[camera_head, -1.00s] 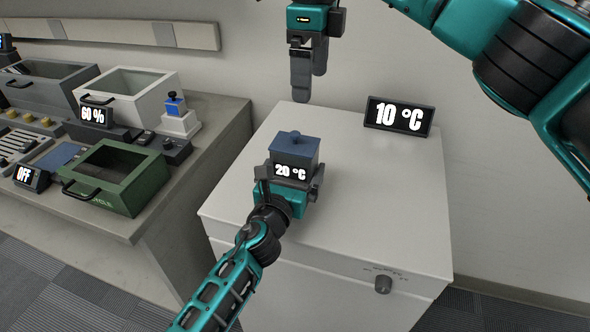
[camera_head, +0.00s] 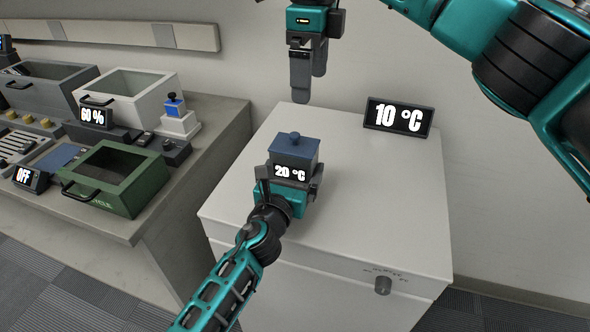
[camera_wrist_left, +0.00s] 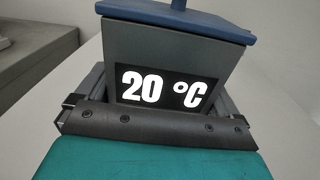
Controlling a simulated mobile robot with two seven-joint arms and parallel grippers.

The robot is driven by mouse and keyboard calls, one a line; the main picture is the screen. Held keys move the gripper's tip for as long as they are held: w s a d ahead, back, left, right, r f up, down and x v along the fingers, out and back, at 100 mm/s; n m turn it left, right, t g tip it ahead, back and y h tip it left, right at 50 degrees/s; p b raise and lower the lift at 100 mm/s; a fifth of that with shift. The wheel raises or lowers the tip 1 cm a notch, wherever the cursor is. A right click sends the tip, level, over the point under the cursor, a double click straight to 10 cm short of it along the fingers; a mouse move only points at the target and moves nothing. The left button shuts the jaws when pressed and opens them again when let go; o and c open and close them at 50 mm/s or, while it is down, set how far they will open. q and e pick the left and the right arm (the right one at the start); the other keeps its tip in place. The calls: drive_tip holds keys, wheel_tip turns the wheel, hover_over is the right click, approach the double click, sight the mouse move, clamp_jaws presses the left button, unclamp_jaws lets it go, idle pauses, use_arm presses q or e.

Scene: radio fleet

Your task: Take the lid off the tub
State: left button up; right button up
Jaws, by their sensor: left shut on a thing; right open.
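The tub (camera_head: 296,174) is a small grey box with a "20 °C" display on its front, and it stands upright on the white cabinet. Its blue lid (camera_head: 294,149) with a round knob sits on top. In the left wrist view the tub (camera_wrist_left: 232,62) fills the middle, with the edge of the lid (camera_wrist_left: 185,20) above it. My left gripper (camera_head: 289,192) is shut on the tub, a finger at each side. My right gripper (camera_head: 308,75) is open and empty, pointing down above the back of the cabinet, behind and above the lid, apart from it.
On the left a grey bench (camera_head: 215,125) holds a green bin (camera_head: 120,175), a white bin (camera_head: 130,90) and other devices. The cabinet top's right side is clear.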

sight(299, 136)
drive_tip(key=f+y, duration=0.1)
drive_tip(key=f, duration=0.3)
drive_tip(key=a+f+t+y, duration=0.1)
drive_tip(key=f, duration=0.3)
drive_tip(key=f+y, duration=0.2)
drive_tip(key=f, duration=0.2)
drive_tip(key=shift+w+a+f, duration=0.25)
drive_tip(key=shift+a+f, duration=0.05)
drive_tip(key=shift+f, duration=0.1)
idle(0.3)
drive_tip(key=c, duration=1.3)
drive_tip(key=shift+r, duration=0.15)
drive_tip(key=shift+r, duration=1)
